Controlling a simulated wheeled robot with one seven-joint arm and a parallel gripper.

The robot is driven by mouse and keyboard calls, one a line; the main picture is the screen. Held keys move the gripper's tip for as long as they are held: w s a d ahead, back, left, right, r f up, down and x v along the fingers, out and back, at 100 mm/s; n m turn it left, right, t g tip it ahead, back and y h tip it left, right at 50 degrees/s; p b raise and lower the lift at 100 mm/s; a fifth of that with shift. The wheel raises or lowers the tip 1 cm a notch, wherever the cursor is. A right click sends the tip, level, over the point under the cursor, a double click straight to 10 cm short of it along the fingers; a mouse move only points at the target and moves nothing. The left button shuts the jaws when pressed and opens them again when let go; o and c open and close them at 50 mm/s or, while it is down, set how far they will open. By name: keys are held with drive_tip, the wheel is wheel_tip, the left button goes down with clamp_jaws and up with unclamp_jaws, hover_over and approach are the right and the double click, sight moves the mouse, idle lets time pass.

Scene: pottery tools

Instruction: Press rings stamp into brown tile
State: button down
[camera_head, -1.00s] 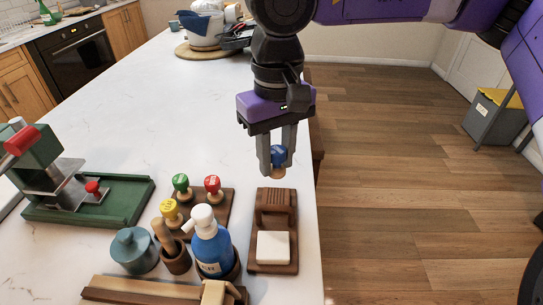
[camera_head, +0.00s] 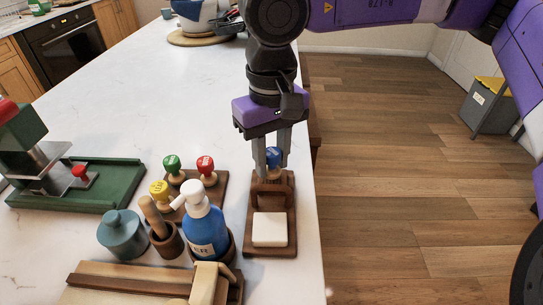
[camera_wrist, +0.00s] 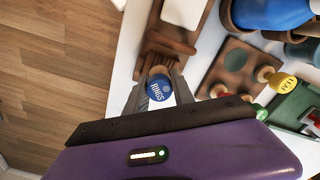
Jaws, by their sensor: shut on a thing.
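My gripper (camera_head: 268,170) is shut on the blue rings stamp (camera_head: 274,155). Its round blue top reads "RINGS" in the wrist view (camera_wrist: 160,88), between the two fingers. The stamp's lower end is hidden. The stamp is at the back end of a dark wooden tray (camera_head: 289,220) in the head view. A white square tile (camera_head: 270,230) lies at the tray's front. Behind it is a brown piece (camera_head: 271,188) with a raised frame and ribs. I cannot tell a separate brown tile from this brown wood, nor whether the stamp touches anything.
A wooden stamp board left of the tray holds a green (camera_head: 172,163), a red (camera_head: 206,165) and a yellow stamp (camera_head: 160,190). A blue pump bottle (camera_head: 204,232) stands close to the tray's left. A green press (camera_head: 100,195) is far left.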

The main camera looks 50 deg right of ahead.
drive_tip(key=shift+f+b, duration=0.7)
idle(0.5)
drive_tip(key=shift+r, duration=0.15)
idle(0.4)
drive_tip(key=shift+r+p, duration=1.7)
drive_tip(key=shift+r, duration=1.2)
